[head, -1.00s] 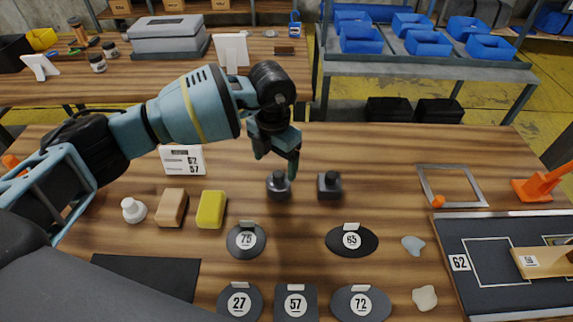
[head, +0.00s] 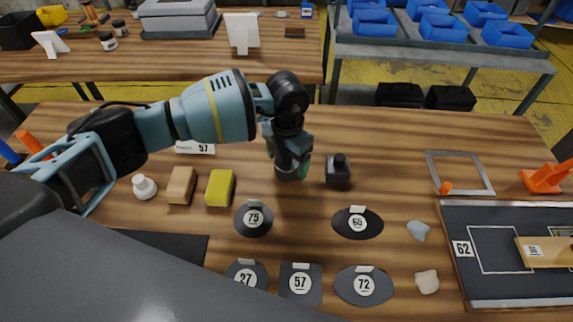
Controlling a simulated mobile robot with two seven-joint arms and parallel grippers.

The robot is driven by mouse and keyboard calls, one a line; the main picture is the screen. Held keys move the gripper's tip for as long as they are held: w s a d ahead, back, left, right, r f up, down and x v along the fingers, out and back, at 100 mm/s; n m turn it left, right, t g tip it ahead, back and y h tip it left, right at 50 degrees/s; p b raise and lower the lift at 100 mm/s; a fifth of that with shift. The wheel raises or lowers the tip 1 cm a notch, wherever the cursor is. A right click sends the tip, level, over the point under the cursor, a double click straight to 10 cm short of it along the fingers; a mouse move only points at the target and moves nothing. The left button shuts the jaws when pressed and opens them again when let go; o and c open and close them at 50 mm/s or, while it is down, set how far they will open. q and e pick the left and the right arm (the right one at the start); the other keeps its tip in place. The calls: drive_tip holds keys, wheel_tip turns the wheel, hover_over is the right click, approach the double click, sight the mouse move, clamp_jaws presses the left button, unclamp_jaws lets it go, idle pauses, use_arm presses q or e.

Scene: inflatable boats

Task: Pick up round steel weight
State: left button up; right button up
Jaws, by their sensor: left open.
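The round steel weight (head: 286,173) is a dark grey cylinder standing on the wooden workbench. My left gripper (head: 291,172) is open and lowered over it, with its fingers at the weight's sides. The gripper hides the weight's top and knob, and I cannot tell whether the fingers touch it. My right gripper is not in view.
A yellow block (head: 220,188), a tan block (head: 181,186) and a white knobbed piece (head: 144,187) stand to the left. Numbered dark plates, such as 75 (head: 253,219) and 65 (head: 357,223), lie in front. A grey frame (head: 459,173) and a board (head: 480,290) are at right.

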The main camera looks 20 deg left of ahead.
use_arm(q)
wheel_tip(320, 180, down, 2)
clamp_jaws()
drive_tip(key=shift+w+r, duration=0.1)
drive_tip(key=shift+r, duration=0.1)
idle(0.5)
